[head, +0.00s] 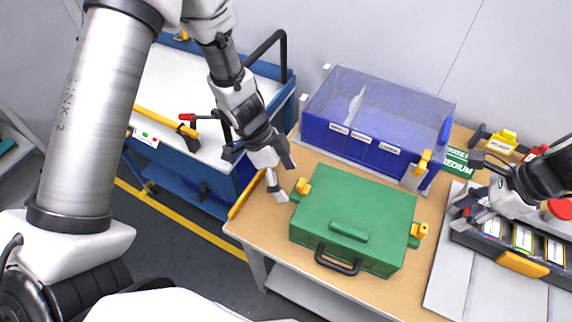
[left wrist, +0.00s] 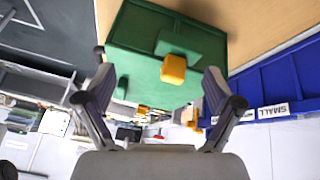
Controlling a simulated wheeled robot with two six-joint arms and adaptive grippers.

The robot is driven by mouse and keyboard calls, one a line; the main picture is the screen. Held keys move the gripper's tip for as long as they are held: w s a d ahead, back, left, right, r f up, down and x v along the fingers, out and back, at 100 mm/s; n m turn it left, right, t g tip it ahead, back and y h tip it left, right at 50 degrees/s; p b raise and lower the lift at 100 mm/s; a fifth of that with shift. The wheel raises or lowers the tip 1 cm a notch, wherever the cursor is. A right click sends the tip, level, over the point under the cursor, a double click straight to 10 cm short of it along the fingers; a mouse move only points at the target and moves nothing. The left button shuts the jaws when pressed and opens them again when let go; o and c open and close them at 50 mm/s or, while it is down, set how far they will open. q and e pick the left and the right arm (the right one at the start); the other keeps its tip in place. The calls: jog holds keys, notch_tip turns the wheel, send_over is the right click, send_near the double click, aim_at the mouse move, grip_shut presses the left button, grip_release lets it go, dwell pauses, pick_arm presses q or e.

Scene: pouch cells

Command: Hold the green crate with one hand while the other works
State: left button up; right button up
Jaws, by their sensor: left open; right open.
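The green crate (head: 355,215) sits closed on the wooden table, with a black handle (head: 338,260) at its front and yellow blocks at its left (head: 304,186) and right (head: 419,230) ends. My left gripper (head: 280,178) is open just left of the crate's left yellow block. In the left wrist view the crate (left wrist: 135,50) and its yellow block (left wrist: 174,68) show ahead, between the open fingers (left wrist: 160,95). My right gripper (head: 478,185) is at the right edge, over a dark tray of cells, partly hidden by its own arm.
A blue bin with a clear lid (head: 335,140) and several labelled compartments stands behind the crate. A dark tray (head: 480,240) with pouch cells lies on a grey mat at right. A blue cart (head: 240,185) with a white top stands left of the table (head: 260,228).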

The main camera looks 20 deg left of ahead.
aim_at(296, 188)
pick_arm(q)
jog(key=f+m, duration=0.1)
jog(key=f, duration=0.1)
jog(key=w+d+f+m, duration=0.1)
jog(key=w+d+f+m+y, duration=0.1)
jog(key=f, duration=0.1)
jog(key=shift+w+f, duration=0.1)
jog(key=shift+f, duration=0.2)
pick_arm(e)
jog(key=shift+s+a+r, duration=0.1)
jog(key=shift+s, duration=0.05)
pick_arm(q)
jog(key=c, duration=1.7)
jog(key=shift+o, duration=0.2)
pick_arm(e)
grip_shut()
